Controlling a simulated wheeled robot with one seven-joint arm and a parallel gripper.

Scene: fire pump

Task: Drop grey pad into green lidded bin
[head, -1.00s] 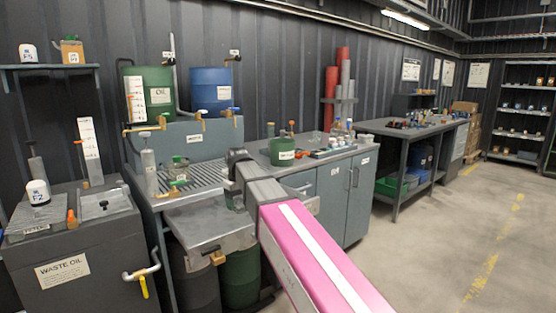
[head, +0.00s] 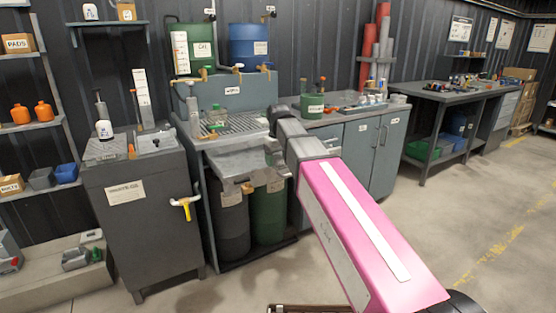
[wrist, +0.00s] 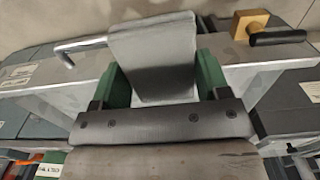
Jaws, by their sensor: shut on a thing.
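In the wrist view my gripper (wrist: 160,72) is shut on the grey pad (wrist: 153,48), which sits between its two green fingers. In the head view my gripper (head: 273,150) is beside the front of the draining bench (head: 235,163); the pad cannot be told apart there. A small green bin (head: 312,106) stands on the counter, right of and behind my gripper. A dark knob shows above it; I cannot tell how its lid sits. A larger green drum (head: 269,212) stands under the bench.
The waste oil cabinet (head: 148,215) with a yellow-handled tap (head: 186,207) is to the left. The counter (head: 345,116) carries several small containers right of the green bin. A workbench (head: 450,95) stands further right. The floor (head: 455,205) at right is clear.

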